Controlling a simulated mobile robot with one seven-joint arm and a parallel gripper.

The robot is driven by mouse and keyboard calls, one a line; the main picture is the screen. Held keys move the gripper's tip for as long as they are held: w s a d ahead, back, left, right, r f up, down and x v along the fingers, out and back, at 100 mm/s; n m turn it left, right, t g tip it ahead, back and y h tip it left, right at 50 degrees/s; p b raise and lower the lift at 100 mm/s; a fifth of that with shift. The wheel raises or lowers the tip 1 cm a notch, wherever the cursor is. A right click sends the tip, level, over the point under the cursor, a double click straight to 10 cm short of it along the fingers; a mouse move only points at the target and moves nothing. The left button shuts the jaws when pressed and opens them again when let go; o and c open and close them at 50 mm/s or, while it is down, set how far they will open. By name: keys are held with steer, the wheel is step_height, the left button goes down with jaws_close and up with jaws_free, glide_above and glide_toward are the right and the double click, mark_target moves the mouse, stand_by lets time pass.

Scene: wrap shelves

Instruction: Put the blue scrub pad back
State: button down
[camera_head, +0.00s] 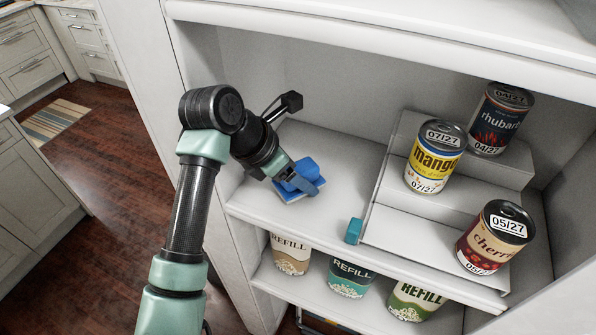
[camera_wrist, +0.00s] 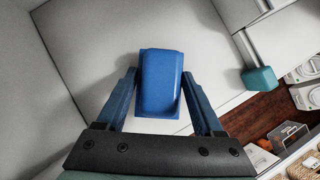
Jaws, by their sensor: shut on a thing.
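The blue scrub pad (camera_head: 308,168) is on the left part of the upper shelf, a raised blue block on a wider flat blue base. In the wrist view the blue scrub pad (camera_wrist: 162,78) sits between the two blue fingers. My gripper (camera_head: 294,181) reaches down from the left and is shut on the pad; it also shows in the wrist view (camera_wrist: 160,92). The pad looks at or very near the shelf surface; I cannot tell whether it touches.
A white stepped riser (camera_head: 410,235) stands right of the pad, holding a mango can (camera_head: 434,158), a rhubarb can (camera_head: 500,120) and a cherry can (camera_head: 494,238). A teal block (camera_head: 354,231) sits at the riser's front left corner. Refill tubs (camera_head: 349,277) stand below.

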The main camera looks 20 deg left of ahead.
steer(key=shift+f+b, duration=0.45)
steer(key=shift+f, duration=0.15)
jaws_free()
steer(key=shift+r, duration=0.15)
steer(key=shift+r+p, duration=0.25)
steer(key=shift+p, duration=0.15)
steer(key=shift+s+a+r, duration=0.1)
steer(key=shift+a+r, duration=0.05)
steer(key=shift+r, duration=0.1)
steer(key=b+v, duration=0.3)
steer(key=v, duration=0.3)
steer(key=shift+s+b, duration=0.25)
steer(key=shift+b, duration=0.1)
steer(key=shift+s+r, duration=0.15)
steer(key=shift+r, duration=0.25)
steer(key=shift+a, duration=0.1)
